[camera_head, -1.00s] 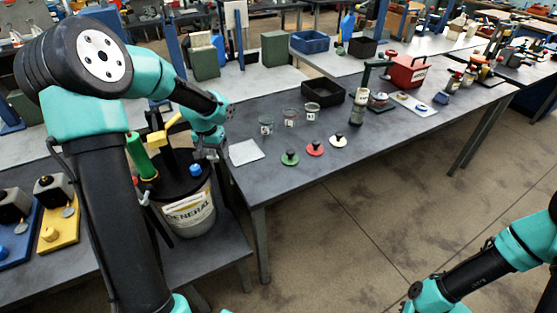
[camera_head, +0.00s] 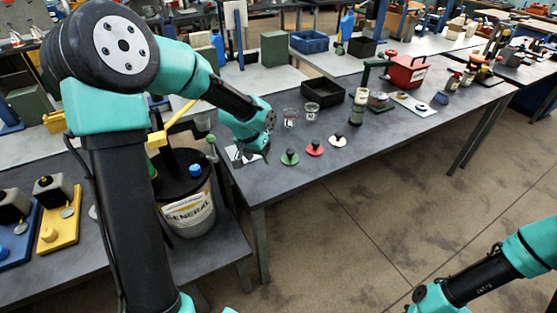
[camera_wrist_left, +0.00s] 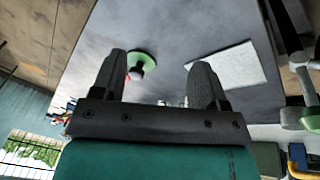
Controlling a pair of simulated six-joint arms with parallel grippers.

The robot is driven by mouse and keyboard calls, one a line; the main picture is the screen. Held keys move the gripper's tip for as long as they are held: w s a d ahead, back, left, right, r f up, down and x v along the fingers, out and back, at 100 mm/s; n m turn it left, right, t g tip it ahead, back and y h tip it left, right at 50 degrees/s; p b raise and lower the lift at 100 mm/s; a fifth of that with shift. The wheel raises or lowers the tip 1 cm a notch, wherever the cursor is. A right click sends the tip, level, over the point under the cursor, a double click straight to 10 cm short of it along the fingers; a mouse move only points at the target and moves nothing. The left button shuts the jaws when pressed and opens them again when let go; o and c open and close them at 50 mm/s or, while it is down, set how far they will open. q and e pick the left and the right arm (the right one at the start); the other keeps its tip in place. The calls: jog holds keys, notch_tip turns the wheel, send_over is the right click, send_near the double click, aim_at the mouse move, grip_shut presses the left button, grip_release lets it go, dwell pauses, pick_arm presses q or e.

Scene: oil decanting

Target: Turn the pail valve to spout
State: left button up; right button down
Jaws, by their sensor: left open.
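The pail (camera_head: 187,212) is off-white with a black lid and a "GENERAL" label, standing on the lower bench at left. A yellow lever (camera_head: 178,127) and a dark pump column (camera_head: 180,165) rise from its lid. A grey-green knob (camera_head: 211,140) shows at the pail's right upper side; it also shows in the left wrist view (camera_wrist_left: 296,118). I cannot tell how the valve is set. My left gripper (camera_head: 247,155) is right of the pail, over the white sheet (camera_head: 238,152). It is open and empty in the left wrist view (camera_wrist_left: 160,78). My right gripper is out of frame.
A green-based disc with a black knob (camera_head: 289,158) is right of my left gripper, beside a red one (camera_head: 314,149) and a white one (camera_head: 338,141). Clear cups (camera_head: 290,117) stand behind. The front right of the grey table is bare.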

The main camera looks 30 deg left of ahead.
pick_arm(q)
jog(key=d+m, duration=0.1)
jog(key=d, duration=0.5)
jog(key=shift+w+d+r+h, duration=0.15)
jog(key=shift+r+h, duration=0.05)
jog(key=shift+h, duration=0.1)
